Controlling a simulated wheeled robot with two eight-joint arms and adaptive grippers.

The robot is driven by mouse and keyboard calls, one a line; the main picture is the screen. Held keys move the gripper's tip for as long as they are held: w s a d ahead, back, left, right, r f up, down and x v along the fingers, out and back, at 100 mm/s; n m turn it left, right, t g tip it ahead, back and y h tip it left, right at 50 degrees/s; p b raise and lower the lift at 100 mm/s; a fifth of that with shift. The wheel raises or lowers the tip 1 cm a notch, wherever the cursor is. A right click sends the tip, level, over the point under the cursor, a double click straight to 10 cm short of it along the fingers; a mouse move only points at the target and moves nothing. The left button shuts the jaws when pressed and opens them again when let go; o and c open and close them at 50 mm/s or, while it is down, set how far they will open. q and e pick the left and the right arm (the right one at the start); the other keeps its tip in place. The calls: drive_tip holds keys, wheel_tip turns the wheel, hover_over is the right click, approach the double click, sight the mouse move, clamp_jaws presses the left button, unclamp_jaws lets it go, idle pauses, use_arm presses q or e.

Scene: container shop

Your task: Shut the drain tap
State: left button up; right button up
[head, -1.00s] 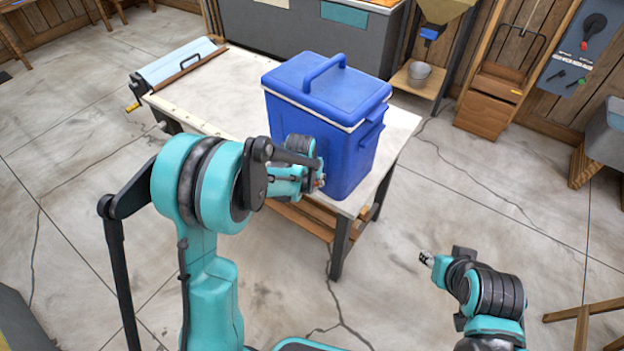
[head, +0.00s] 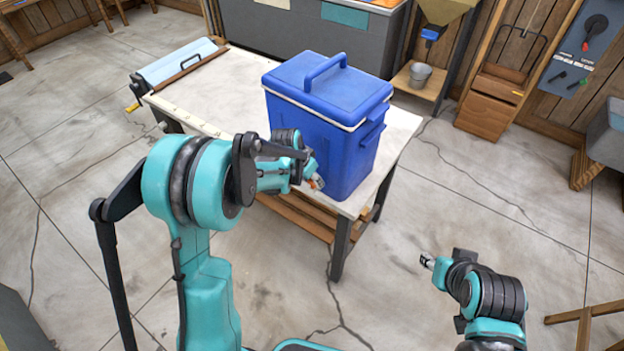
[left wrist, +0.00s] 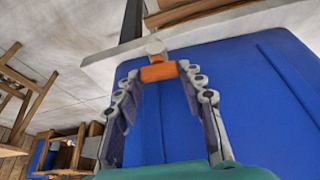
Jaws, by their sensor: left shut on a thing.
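The blue cooler (head: 325,120) stands on the light-topped table, lid closed. Its drain tap shows as an orange handle (left wrist: 158,73) and a pale round end (left wrist: 155,48) low on the cooler, by the table edge in the left wrist view. My left gripper (left wrist: 160,78) is shut on the orange handle, with a fingertip on each side of it. In the head view my left gripper (head: 308,183) is at the cooler's lower front, where a bit of orange shows. My right gripper (head: 427,261) is small and away from the table, its jaws unclear.
The table (head: 215,100) is mostly bare left of the cooler, with a rail along its left edge. A metal bucket (head: 420,74) stands on a shelf stand at the back. A wooden trestle (head: 590,312) is at the lower right.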

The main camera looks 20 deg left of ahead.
use_arm(q)
drive_tip(key=o, duration=1.2)
drive_tip(key=shift+c, duration=0.2)
drive_tip(key=v, duration=1.2)
drive_tip(key=shift+w, duration=0.1)
